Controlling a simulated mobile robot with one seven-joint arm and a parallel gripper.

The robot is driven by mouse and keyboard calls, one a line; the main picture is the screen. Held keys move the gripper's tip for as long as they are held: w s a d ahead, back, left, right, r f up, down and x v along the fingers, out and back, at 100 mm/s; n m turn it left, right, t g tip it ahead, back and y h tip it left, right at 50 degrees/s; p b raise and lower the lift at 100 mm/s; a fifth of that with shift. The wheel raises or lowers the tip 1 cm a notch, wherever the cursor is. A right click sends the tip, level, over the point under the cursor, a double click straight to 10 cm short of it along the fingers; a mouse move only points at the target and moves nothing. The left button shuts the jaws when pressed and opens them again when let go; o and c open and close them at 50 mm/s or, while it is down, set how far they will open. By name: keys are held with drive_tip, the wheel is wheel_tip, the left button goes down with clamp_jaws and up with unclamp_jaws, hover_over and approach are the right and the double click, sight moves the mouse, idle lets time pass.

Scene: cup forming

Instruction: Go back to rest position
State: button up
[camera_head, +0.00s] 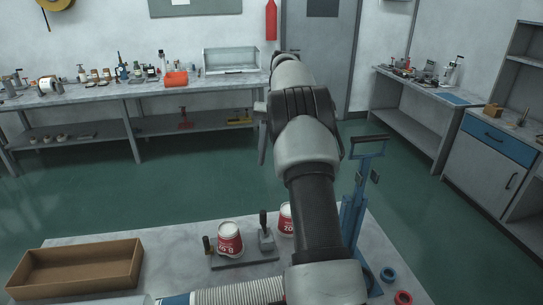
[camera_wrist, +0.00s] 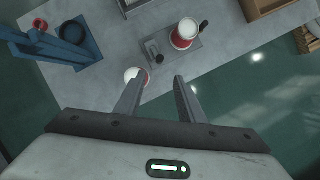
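My gripper (camera_wrist: 161,76) is open and empty in the wrist view, its two fingers apart above the table. In the head view my arm rises through the middle, and a finger of my gripper shows beside it, well above the table. A red and white cup (camera_head: 230,243) stands upright on a dark fixture plate (camera_head: 247,263); it also shows in the wrist view (camera_wrist: 184,34). A second red and white cup (camera_head: 285,222) stands on the table to its right, partly hidden by my arm. The wrist view shows this cup (camera_wrist: 135,76) near the left finger.
A blue lever press (camera_head: 353,210) stands right of my arm, with a blue ring (camera_head: 388,275) and red ring (camera_head: 403,298) nearby. A brown open tray (camera_head: 75,268) lies at the table's left. Green floor (camera_head: 180,190) is clear toward the back bench (camera_head: 110,93).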

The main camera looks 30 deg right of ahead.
idle(0.4)
drive_tip(key=s+a+r+n+t+h, duration=0.2)
drive_tip(key=s+a+r+n+t, duration=0.2)
drive_tip(key=s+a+r, duration=0.8)
drive_tip(key=s+a+f+n+t, duration=0.2)
drive_tip(key=s+a+n, duration=0.1)
drive_tip(key=s, duration=0.5)
drive_tip(key=s+a+f+n+t+h, duration=0.1)
drive_tip(key=s+a+f+n+t, duration=0.1)
drive_tip(key=s+a, duration=0.3)
drive_tip(key=s+f+n, duration=0.1)
drive_tip(key=s, duration=0.2)
drive_tip(key=shift+s, duration=0.2)
drive_tip(key=shift+r, duration=0.1)
